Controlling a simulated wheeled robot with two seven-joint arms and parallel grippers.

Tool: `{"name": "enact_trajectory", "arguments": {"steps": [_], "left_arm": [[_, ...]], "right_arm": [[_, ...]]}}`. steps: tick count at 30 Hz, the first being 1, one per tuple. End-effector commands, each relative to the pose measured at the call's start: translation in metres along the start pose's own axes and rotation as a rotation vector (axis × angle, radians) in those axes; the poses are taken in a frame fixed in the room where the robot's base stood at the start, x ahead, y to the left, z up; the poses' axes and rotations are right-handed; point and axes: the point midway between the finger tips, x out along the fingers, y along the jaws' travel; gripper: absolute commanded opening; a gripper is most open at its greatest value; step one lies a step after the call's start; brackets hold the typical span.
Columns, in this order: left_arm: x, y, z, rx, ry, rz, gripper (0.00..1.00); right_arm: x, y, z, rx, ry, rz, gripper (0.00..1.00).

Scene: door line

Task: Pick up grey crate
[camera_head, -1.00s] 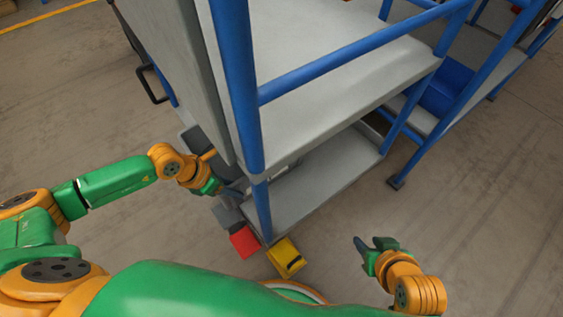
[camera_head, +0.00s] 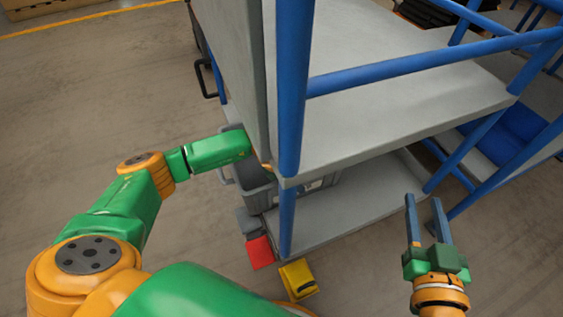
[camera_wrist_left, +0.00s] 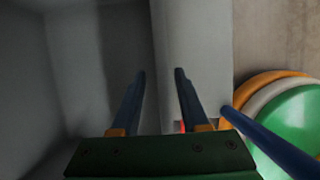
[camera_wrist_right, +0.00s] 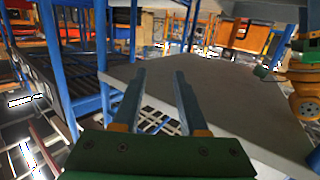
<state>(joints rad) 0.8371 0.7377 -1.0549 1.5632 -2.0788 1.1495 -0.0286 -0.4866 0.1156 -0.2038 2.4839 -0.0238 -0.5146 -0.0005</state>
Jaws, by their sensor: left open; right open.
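The grey crate (camera_head: 256,187) sits at the left end of the rack's lower shelf, partly hidden by a corner post and an upper panel. My left arm reaches to it. The left gripper is hidden behind the panel and post in the head view. In the left wrist view the left gripper (camera_wrist_left: 160,73) is open, with dark grey surfaces to its left, probably the crate's inside. I cannot tell whether it touches the crate. My right gripper (camera_head: 425,200) is open and empty at the right front of the lower shelf; it also shows in the right wrist view (camera_wrist_right: 159,75).
The rack has blue posts (camera_head: 293,90) and a grey upper shelf (camera_head: 400,110) above the lower shelf (camera_head: 325,215). A red block (camera_head: 260,252) and a yellow block (camera_head: 298,280) are low at its front corner. Open floor (camera_head: 90,110) lies to the left.

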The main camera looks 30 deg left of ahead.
Motion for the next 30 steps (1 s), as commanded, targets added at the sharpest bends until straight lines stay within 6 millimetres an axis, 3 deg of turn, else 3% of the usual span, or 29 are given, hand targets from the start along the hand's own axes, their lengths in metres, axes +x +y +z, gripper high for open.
{"name": "enact_trajectory", "arguments": {"steps": [4,10,14,20,21,26,30], "left_arm": [[0.009,-0.001,0.017,0.002,-0.002,-0.001,0.45],[0.017,-0.001,0.016,0.001,-0.001,-0.001,0.45],[0.019,-0.001,0.016,0.000,0.000,-0.001,0.45],[0.018,-0.001,0.016,0.000,0.000,-0.001,0.45],[0.018,-0.001,0.016,0.000,0.000,-0.001,0.42],[0.018,-0.001,0.016,0.000,0.000,-0.001,0.00],[0.018,-0.001,0.016,0.000,0.000,-0.001,0.00]], "right_arm": [[-0.001,-0.004,-0.035,-0.004,0.194,-0.010,0.42],[-0.014,-0.009,-0.078,-0.006,0.431,-0.023,0.42],[-0.020,-0.011,-0.091,-0.006,0.501,-0.026,0.42],[-0.021,-0.011,-0.093,-0.006,0.510,-0.027,0.42],[-0.021,-0.011,-0.093,-0.006,0.510,-0.027,0.42],[-0.021,-0.011,-0.093,-0.006,0.509,-0.027,0.42],[-0.021,-0.011,-0.093,-0.005,0.508,-0.027,0.42]]}}
